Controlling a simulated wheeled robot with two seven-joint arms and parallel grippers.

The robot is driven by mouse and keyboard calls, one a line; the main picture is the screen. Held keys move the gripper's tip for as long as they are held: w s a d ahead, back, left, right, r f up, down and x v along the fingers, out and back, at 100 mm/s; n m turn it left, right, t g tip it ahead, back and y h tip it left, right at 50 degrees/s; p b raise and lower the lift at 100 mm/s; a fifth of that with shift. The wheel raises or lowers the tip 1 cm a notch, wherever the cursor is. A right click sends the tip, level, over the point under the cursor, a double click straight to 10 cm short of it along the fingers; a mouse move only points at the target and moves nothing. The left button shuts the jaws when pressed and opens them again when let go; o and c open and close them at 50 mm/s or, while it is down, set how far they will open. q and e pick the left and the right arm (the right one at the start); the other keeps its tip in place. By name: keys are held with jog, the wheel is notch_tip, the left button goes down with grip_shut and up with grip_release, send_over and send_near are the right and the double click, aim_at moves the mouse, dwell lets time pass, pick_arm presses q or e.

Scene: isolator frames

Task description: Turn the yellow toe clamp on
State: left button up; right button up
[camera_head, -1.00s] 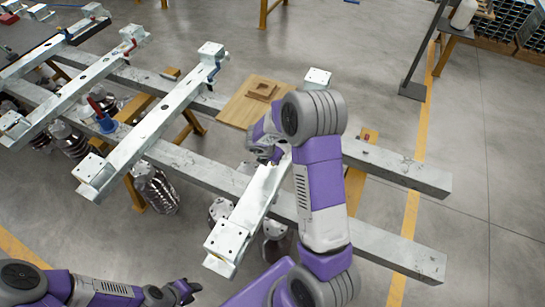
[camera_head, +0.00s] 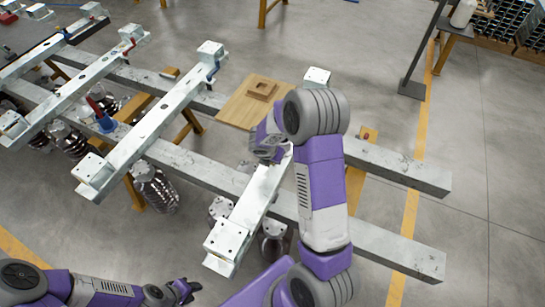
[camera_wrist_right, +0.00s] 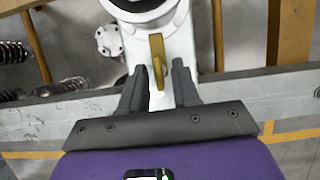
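The yellow toe clamp (camera_wrist_right: 157,58) shows in the right wrist view as a narrow upright lever on a white metal beam (camera_wrist_right: 180,45). My right gripper (camera_wrist_right: 157,84) is open. Its two dark fingers stand apart on either side of the clamp's lower end, with gaps and no clear contact. In the head view the right arm hides the clamp, and the white beam (camera_head: 238,228) runs under that wrist. My left gripper (camera_head: 184,291) is low at the left of the head view, away from the beam, with its small dark fingers apart and empty.
Similar white beams (camera_head: 140,140) with red or blue levers lie to the left across two long grey rails (camera_head: 395,168). A wooden board (camera_head: 248,108) with a small block lies behind the beam. Metal springs (camera_head: 155,190) stand below. Floor at right is open.

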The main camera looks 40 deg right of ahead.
jog(key=shift+r, duration=0.1)
jog(key=p+v, duration=0.2)
jog(key=v, duration=0.5)
jog(key=shift+a+r, duration=0.15)
jog(key=shift+r, duration=0.1)
jog(key=shift+s, duration=0.1)
dwell(0.3)
